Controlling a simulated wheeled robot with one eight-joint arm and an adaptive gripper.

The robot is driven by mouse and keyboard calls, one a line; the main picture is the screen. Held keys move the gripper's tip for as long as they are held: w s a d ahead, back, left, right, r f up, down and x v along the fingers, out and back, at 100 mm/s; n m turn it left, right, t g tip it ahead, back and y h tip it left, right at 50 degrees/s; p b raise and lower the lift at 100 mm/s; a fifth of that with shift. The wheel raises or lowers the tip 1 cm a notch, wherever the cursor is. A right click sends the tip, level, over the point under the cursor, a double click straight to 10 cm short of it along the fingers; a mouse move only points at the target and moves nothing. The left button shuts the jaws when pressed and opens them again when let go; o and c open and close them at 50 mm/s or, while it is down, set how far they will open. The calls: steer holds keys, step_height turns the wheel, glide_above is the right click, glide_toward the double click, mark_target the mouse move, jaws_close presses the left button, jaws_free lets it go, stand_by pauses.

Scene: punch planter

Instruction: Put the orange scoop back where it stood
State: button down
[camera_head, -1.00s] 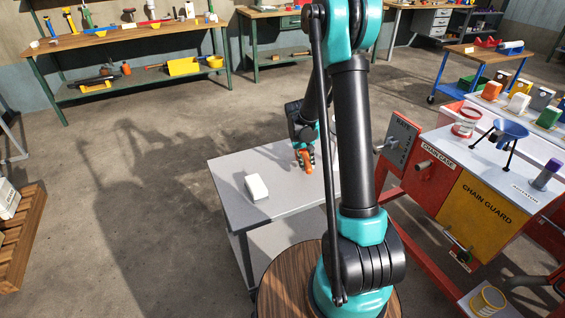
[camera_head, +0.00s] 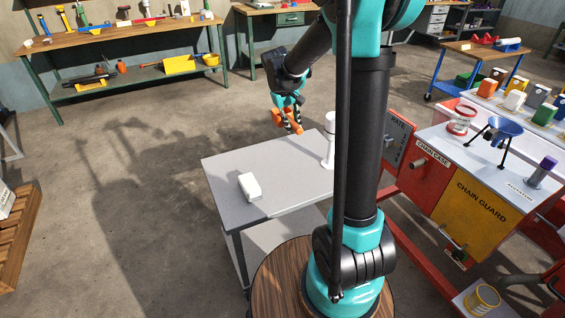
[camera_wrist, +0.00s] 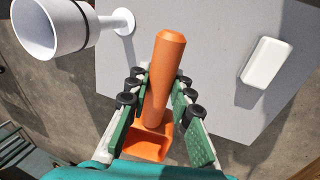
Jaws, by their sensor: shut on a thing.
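My gripper (camera_head: 287,113) is shut on the orange scoop (camera_head: 294,127) and holds it above the far edge of the grey table (camera_head: 225,178). In the wrist view, the scoop's handle (camera_wrist: 165,75) runs between the fingers of my gripper (camera_wrist: 160,98). Its hollow orange scoop end lies toward the palm, partly hidden by the fingers. A white stand (camera_head: 328,145) with a flat round base is on the table, to the right of the gripper. In the wrist view, the stand (camera_wrist: 50,25) has a wide open cup at the upper left. I cannot tell where the scoop stood.
A white block (camera_head: 249,186) lies on the table's left part; most of the tabletop is bare. A red and yellow machine (camera_head: 465,215) with a blue funnel (camera_head: 505,127) stands at the right. A workbench is at the back left.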

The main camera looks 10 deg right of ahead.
step_height(320, 180, down, 20)
steer(key=shift+r, duration=0.15)
steer(key=c, duration=1.3)
jaws_free()
steer(key=shift+c, duration=0.2)
steer(key=v, duration=1.7)
steer(key=s+d+f+m+t+y, duration=0.1)
steer(key=s+d+f, duration=0.1)
steer(key=s, duration=1)
steer(key=s+d+f+m+t+y, duration=0.1)
steer(key=s+d, duration=0.3)
steer(key=s, duration=0.8)
steer(key=shift+f+m+t+y, duration=0.4)
steer(key=shift+f+m+t, duration=0.15)
steer(key=shift+m+t, duration=0.15)
